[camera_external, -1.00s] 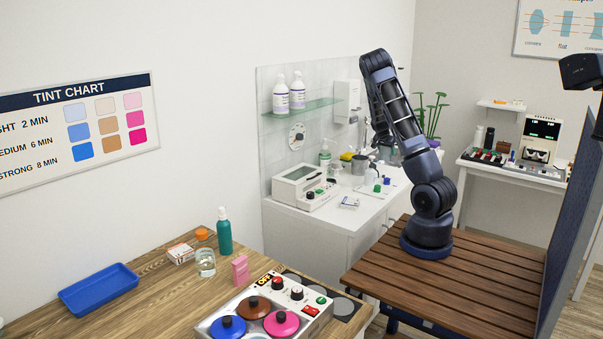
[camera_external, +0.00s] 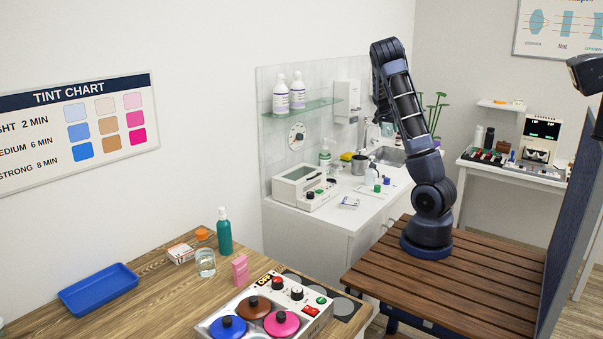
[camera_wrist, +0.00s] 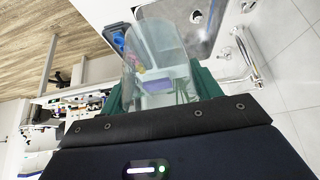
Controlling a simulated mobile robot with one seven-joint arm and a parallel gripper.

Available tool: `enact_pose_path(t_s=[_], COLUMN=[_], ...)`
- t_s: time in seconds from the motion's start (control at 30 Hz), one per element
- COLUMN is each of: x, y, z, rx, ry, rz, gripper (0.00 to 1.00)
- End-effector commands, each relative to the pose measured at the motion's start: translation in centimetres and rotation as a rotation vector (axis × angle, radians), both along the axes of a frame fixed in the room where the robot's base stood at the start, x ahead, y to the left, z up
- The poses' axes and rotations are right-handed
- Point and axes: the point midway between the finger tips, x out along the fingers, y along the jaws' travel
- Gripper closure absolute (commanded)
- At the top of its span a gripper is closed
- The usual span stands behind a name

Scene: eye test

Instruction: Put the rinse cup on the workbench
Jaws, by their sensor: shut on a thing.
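A clear cup (camera_wrist: 158,45), apparently the rinse cup, is between the green fingers of my gripper (camera_wrist: 163,88) in the wrist view. My gripper is shut on it, and things beyond show blurred through its wall. In the external view a small pale shape that looks like the cup (camera_external: 387,129) shows beside my arm, above the sink. My gripper is mostly hidden behind my arm there. The wooden workbench (camera_external: 150,308) is at the front left, well away from the cup.
A blue tray (camera_external: 98,289), a glass jar (camera_external: 205,264), a green bottle (camera_external: 224,232), a pink block (camera_external: 240,270) and a tint unit (camera_external: 270,312) stand on the workbench. Bare wood lies between tray and unit. The sink (camera_wrist: 197,22) and faucet (camera_wrist: 243,55) are close to the cup.

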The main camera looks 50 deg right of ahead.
Motion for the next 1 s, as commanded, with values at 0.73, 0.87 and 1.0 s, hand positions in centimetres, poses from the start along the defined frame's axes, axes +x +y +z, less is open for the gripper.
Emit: enact_pose_path(t_s=[0.73,0.87,1.0], x=[9.1,10.8,12.6], y=[8.4,11.2,14.6], z=[14.7,18.5,22.2], rx=[-0.003,-0.002,0.0], ry=[-0.003,-0.004,-0.005], rz=[-0.07,-0.077,-0.061], gripper=[0.59,0.59,0.59])
